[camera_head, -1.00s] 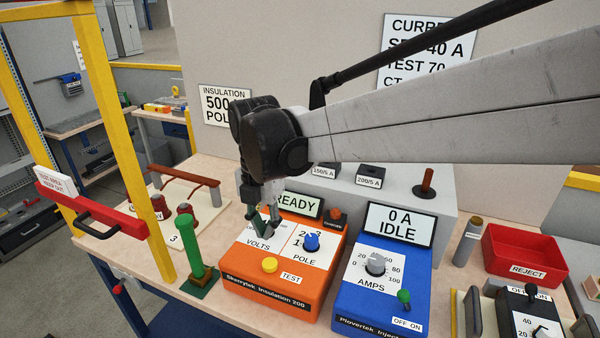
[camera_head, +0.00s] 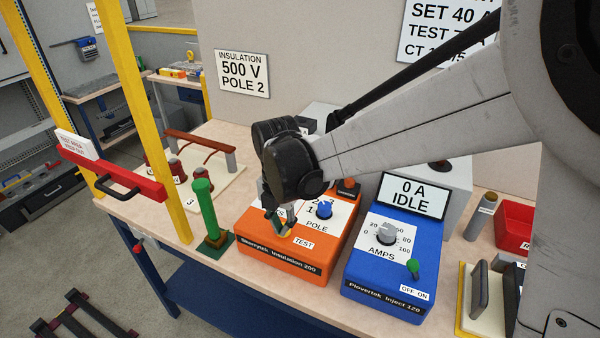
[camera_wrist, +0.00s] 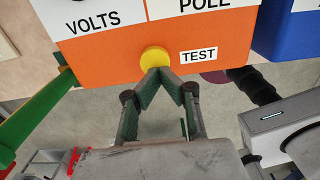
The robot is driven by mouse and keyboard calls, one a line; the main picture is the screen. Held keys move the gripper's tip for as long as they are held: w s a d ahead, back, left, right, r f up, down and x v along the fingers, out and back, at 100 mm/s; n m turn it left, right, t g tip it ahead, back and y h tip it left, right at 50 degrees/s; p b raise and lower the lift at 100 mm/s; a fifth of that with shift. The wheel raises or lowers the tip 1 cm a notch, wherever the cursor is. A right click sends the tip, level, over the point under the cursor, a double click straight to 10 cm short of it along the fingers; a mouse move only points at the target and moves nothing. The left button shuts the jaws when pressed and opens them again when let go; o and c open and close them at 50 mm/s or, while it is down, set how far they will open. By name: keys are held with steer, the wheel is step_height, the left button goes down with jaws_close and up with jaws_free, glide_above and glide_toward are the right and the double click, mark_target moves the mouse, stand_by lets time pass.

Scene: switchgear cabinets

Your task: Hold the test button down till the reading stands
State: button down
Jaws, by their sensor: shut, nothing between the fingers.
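The orange insulation tester (camera_head: 284,257) stands on the bench, with its yellow test button (camera_wrist: 154,57) beside the TEST label (camera_wrist: 198,55). My gripper (camera_wrist: 158,71) is shut and empty, its fingertips together right at the button's near edge in the wrist view. In the head view my gripper (camera_head: 281,228) is low over the tester's front and covers most of the button. I cannot tell whether the tips touch the button or whether it is pressed. The blue pole knob (camera_head: 324,209) is visible. My wrist hides the tester's reading display and most of the volts dial.
The blue injector (camera_head: 380,282) with its "0 A IDLE" display (camera_head: 413,195) stands close at right. A green upright handle (camera_head: 206,210) stands close at left. A wall card (camera_head: 243,80) reads "INSULATION 500 V POLE 2". A red bin (camera_head: 514,228) is at far right.

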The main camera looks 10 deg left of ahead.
steer(key=shift+f+b, duration=1.15)
steer(key=shift+r, duration=0.15)
stand_by(1.1)
step_height(320, 180, up, 14)
steer(key=p, duration=0.1)
stand_by(0.5)
